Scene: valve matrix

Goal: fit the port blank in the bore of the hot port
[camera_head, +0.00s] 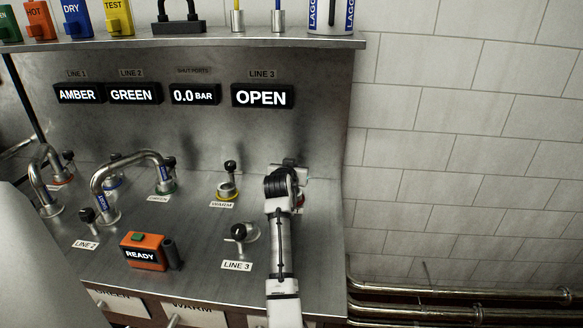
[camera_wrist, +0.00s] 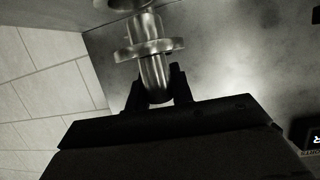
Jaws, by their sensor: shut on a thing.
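My gripper (camera_wrist: 160,88) is shut on a bare metal piece with a wide flange, which looks like the port blank (camera_wrist: 150,47). The fingers grip its rounded end. The flange and narrower part stand out beyond the fingertips, towards a round metal part (camera_wrist: 118,4) cut off by the top edge. I cannot tell whether the two touch. In the head view my gripper (camera_head: 290,165) is over the right rear of the metal bench. A bit of red (camera_head: 301,200) shows beside my arm, perhaps the hot port's ring; the bore is hidden.
To the left stand the yellow-ringed WARM port (camera_head: 228,190) and the LINE 3 valve (camera_head: 241,232). Bent pipes (camera_head: 128,160) stand further left, and an orange READY box (camera_head: 143,252) sits in front. A shelf (camera_head: 200,40) with tags overhangs behind. A tiled wall (camera_head: 450,150) lies right.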

